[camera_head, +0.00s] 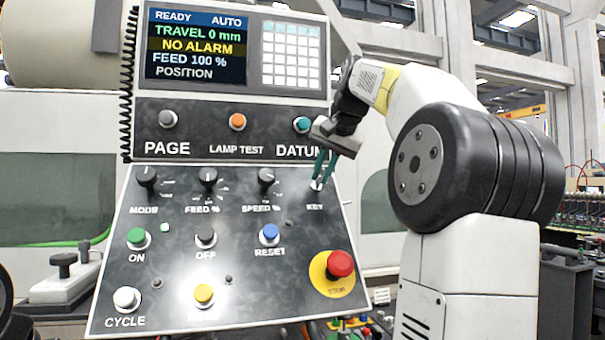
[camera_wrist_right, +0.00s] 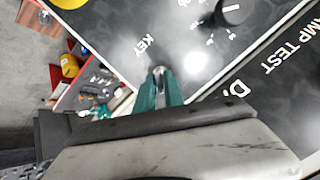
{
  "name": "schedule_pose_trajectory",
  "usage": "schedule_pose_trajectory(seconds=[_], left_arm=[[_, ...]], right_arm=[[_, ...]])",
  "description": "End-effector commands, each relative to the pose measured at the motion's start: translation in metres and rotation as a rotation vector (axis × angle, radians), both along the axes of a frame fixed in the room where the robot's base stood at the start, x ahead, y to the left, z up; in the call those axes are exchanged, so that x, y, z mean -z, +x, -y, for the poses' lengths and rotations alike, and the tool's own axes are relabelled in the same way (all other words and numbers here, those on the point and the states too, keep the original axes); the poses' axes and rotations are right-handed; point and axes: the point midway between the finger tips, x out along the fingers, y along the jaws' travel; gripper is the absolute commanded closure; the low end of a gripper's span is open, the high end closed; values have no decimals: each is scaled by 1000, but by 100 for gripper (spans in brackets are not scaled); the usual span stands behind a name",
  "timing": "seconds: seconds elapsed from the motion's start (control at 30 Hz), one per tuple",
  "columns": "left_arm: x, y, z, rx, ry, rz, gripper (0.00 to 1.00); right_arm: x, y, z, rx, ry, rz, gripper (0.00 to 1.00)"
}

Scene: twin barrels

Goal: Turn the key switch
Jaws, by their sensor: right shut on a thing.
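The key switch (camera_head: 317,184) sits at the upper right of the lower sloped panel, above the label KEY. My right gripper (camera_head: 322,170) reaches down to it from the upper right, its green fingers shut on the key. In the right wrist view the green fingers (camera_wrist_right: 160,88) close around the small metal key (camera_wrist_right: 158,76), beside the KEY label. The fingers hide most of the key, so its turn angle cannot be told. My left gripper is not in view.
The speed knob (camera_head: 267,177) is left of the key, and the red stop button (camera_head: 340,264) on its yellow disc is below. The teal DATUM button (camera_head: 302,124) is just above, close to my right gripper. The screen (camera_head: 196,46) reads READY, AUTO and NO ALARM.

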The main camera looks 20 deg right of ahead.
Motion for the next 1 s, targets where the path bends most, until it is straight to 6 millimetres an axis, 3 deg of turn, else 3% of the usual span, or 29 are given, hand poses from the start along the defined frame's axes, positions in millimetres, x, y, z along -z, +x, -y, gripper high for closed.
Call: schedule_pose_trajectory(seconds=[0.5,1.0], left_arm=[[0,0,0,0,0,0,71],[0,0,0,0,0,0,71]], right_arm=[[-1,0,-2,-260,-331,-19,100],[-1,0,-3,-349,-446,-25,100]])
